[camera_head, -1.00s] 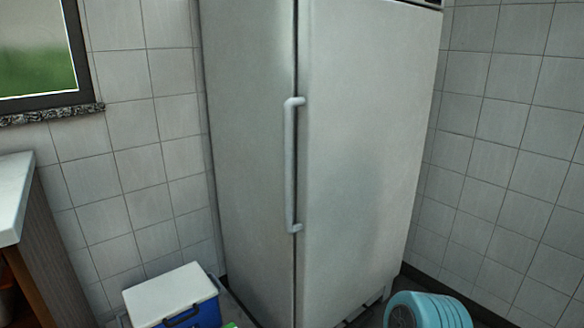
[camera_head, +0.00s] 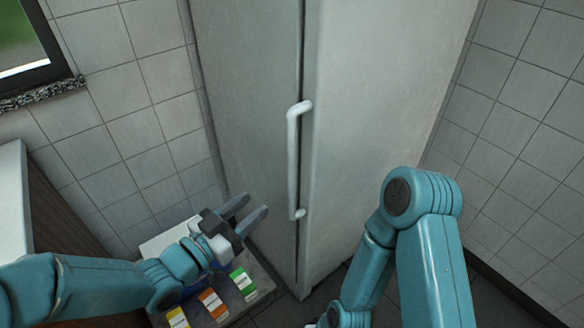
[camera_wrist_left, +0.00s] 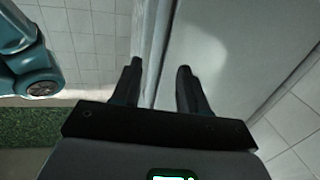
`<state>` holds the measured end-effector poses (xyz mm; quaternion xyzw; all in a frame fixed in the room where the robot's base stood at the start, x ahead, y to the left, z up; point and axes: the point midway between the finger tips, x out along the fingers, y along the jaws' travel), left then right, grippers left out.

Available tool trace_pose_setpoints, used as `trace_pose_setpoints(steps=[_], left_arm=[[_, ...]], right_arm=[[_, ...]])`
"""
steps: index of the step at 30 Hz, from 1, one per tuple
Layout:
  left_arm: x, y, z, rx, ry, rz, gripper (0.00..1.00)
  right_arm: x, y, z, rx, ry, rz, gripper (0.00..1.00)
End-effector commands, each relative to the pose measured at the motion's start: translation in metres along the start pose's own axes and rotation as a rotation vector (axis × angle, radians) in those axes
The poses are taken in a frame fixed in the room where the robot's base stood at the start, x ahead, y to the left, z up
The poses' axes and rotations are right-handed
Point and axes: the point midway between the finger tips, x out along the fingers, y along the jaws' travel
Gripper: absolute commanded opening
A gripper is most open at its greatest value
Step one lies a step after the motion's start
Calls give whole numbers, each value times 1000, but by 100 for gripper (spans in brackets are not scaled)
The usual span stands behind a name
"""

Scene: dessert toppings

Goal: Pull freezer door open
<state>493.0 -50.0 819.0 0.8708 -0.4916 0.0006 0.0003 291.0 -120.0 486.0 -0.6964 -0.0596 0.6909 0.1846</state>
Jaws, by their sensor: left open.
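The freezer (camera_head: 385,90) is a tall pale grey cabinet, and its door looks closed along a vertical seam. A white vertical bar handle (camera_head: 293,165) stands beside the seam. My left gripper (camera_head: 254,205) is open and empty, to the left of the handle's lower end and apart from it in the head view. In the left wrist view, the two fingers (camera_wrist_left: 157,70) are spread in front of pale freezer panels (camera_wrist_left: 235,50); I cannot clearly pick out the handle there. My right arm comes in at the lower right, with its gripper out of view.
Yellow, orange (camera_head: 212,304) and green (camera_head: 242,283) packs lie below my left gripper. A white lid (camera_head: 160,240) is partly hidden behind my left arm. A white-topped counter (camera_head: 12,200) is at left. Tiled walls (camera_head: 530,90) flank the freezer.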

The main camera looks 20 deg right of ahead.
Motion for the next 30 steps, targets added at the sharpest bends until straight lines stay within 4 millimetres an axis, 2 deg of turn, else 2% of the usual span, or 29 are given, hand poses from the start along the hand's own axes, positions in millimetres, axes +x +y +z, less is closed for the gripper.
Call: trace_pose_setpoints(steps=[9,15,21,29,30], left_arm=[[72,6,2,0,-2,2,43],[109,6,1,0,-2,0,43],[128,5,2,-2,-3,-1,43],[132,3,1,-2,-3,-2,43],[132,2,1,-2,-3,-2,40]], right_arm=[[1,0,0,0,1,0,43],[1,0,0,-1,1,0,43],[1,0,0,0,2,0,43],[1,0,-1,0,2,0,43],[1,0,-1,0,2,0,43]])
